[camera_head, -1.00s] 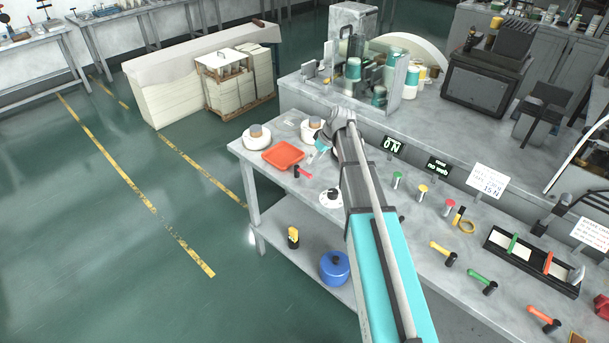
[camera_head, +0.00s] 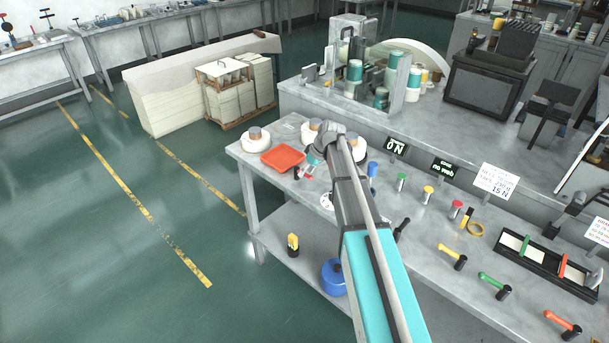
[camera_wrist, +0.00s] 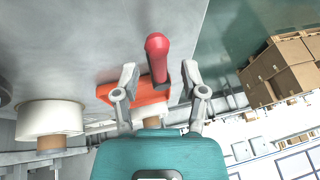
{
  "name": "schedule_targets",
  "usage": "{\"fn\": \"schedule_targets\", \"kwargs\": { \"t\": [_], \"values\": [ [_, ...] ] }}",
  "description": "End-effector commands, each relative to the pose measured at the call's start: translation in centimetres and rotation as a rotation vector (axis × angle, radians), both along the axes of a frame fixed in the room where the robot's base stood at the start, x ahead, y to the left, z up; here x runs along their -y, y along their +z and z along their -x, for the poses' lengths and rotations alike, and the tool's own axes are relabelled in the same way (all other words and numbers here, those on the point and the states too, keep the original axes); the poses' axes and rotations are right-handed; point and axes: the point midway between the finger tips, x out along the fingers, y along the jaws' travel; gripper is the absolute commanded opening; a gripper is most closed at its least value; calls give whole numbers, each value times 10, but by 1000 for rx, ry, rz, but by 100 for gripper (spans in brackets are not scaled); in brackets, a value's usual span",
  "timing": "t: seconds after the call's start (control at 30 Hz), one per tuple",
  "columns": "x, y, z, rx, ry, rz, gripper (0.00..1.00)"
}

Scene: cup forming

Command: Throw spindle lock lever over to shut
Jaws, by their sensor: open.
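A lever with a red rounded handle (camera_wrist: 157,52) stands between my open fingers in the wrist view. My gripper (camera_wrist: 160,75) has one finger on each side of it, with a visible gap on both sides. In the head view my gripper (camera_head: 306,172) is low over the left part of the bench, at the red lever, just right of the orange tray. My gripper and arm hide most of the lever there. No label on it is readable, so I cannot tell its name from the pictures.
The orange tray (camera_head: 283,158) lies close by, with a white spool (camera_head: 256,141) behind it. Yellow (camera_head: 452,254), green (camera_head: 494,285) and orange (camera_head: 562,323) levers stand along the bench to the right.

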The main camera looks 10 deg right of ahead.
Motion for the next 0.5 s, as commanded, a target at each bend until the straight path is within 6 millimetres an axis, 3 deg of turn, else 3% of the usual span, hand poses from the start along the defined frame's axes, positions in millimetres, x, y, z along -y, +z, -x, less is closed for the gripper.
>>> {"fn": "schedule_targets", "kwargs": {
  "t": [0.37, 0.5],
  "values": [
    [0, -1, 0, 0, -1, 0, 55],
    [0, -1, 0, 0, -1, 0, 31]
  ]
}}
